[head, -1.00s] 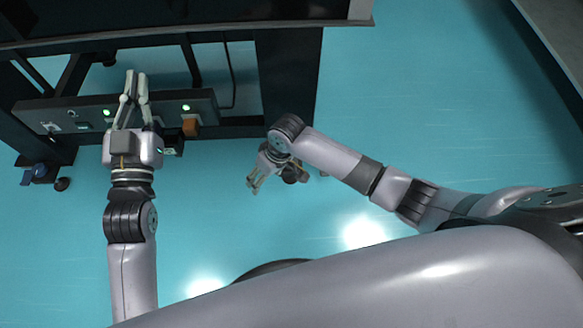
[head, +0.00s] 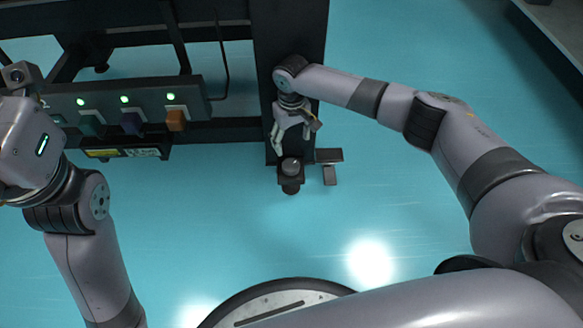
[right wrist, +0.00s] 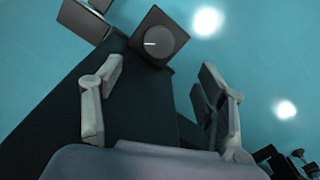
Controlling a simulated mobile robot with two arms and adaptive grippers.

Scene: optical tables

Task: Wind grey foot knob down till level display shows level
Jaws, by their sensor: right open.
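A round grey knob (head: 291,168) sits on a dark block at the foot of the table leg in the head view. It also shows in the right wrist view (right wrist: 158,42), with a pale line on its top. My right gripper (head: 291,139) is open and empty, just above and behind the knob in the head view. In the right wrist view the knob lies beyond the spread fingertips (right wrist: 161,67), apart from them. My left wrist is at the left edge; its fingers are not seen. A dark box with a yellow label (head: 102,153) hangs under the panel; I cannot read any level display.
A dark panel (head: 195,93) with green lights and coloured blocks, including an orange one (head: 177,121), runs along the table frame. The dark table leg (head: 262,75) stands close to my right gripper. A small dark bracket (head: 329,156) lies right of the knob. The turquoise floor in front is clear.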

